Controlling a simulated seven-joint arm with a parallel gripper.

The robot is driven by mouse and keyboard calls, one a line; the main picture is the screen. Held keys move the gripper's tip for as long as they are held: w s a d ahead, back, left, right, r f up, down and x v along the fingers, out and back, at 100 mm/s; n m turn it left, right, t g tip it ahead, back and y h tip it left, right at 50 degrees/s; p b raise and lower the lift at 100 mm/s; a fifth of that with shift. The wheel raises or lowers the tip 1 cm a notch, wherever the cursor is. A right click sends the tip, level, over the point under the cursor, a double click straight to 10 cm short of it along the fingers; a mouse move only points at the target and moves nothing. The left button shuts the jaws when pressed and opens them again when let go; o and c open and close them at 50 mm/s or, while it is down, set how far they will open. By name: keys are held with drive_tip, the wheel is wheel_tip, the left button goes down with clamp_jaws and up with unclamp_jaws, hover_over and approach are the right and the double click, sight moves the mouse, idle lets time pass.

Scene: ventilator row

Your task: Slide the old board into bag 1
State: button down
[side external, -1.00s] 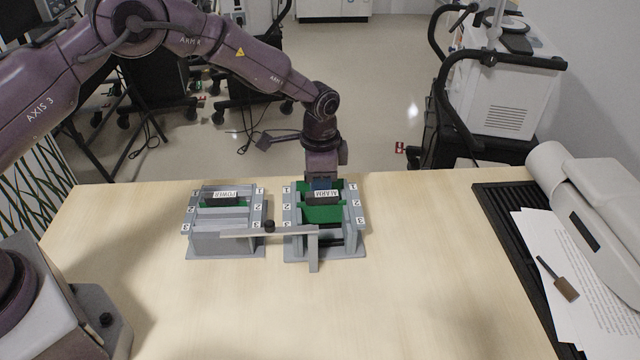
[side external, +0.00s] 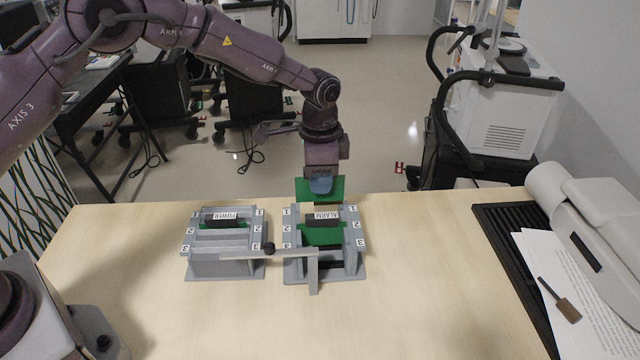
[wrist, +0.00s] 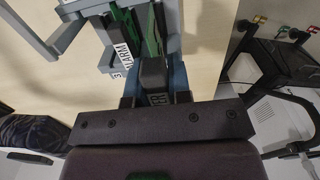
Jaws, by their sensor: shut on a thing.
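My gripper (side external: 320,180) is shut on the top of a green board (side external: 335,189) and holds it upright at the back of the right rack (side external: 357,262), by its slot marked 1. The board stands up above the rack; whether its lower edge is still in the slot is hidden. A second green board (side external: 322,236) with an ALARM label sits in the right rack, in front of the held one. I cannot make out any bag.
The left rack (side external: 222,268) holds a board labelled POWER (side external: 226,217) near its back. Papers and a brush-like tool (side external: 567,311) lie at the right. The front tabletop is clear.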

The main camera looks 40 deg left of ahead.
drive_tip(key=shift+r, duration=0.65)
drive_tip(key=shift+a, duration=0.15)
